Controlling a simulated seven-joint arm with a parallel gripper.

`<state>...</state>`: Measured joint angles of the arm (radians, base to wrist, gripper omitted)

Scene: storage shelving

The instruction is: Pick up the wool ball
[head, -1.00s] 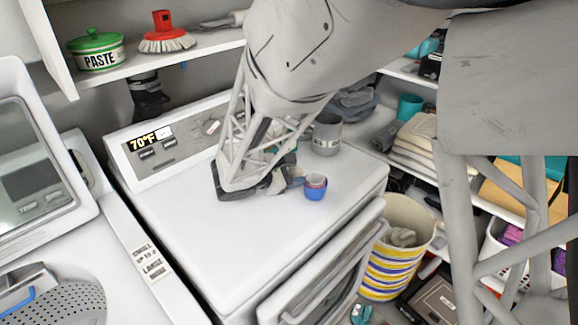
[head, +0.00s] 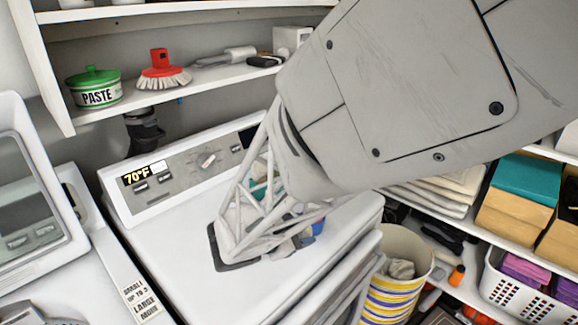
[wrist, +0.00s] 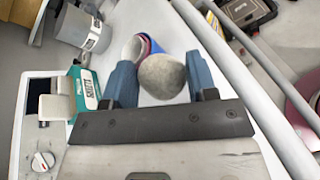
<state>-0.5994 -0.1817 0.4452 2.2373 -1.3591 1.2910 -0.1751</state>
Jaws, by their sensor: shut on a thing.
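The wool ball (wrist: 162,78) is a grey, mottled round thing in the middle of the wrist view. My gripper (wrist: 160,66) has its two blue-grey fingers on either side of the ball, touching it, and is shut on it. In the head view my gripper (head: 290,245) is low over the top of the white machine, mostly hidden by my arm, and the ball cannot be made out there. I cannot tell whether the ball is clear of the surface.
Nested blue and red cups (wrist: 138,46) stand just beyond the ball; a blue bit (head: 318,225) shows beside my arm. A striped bin (head: 400,275) stands right of the machine (head: 165,235).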

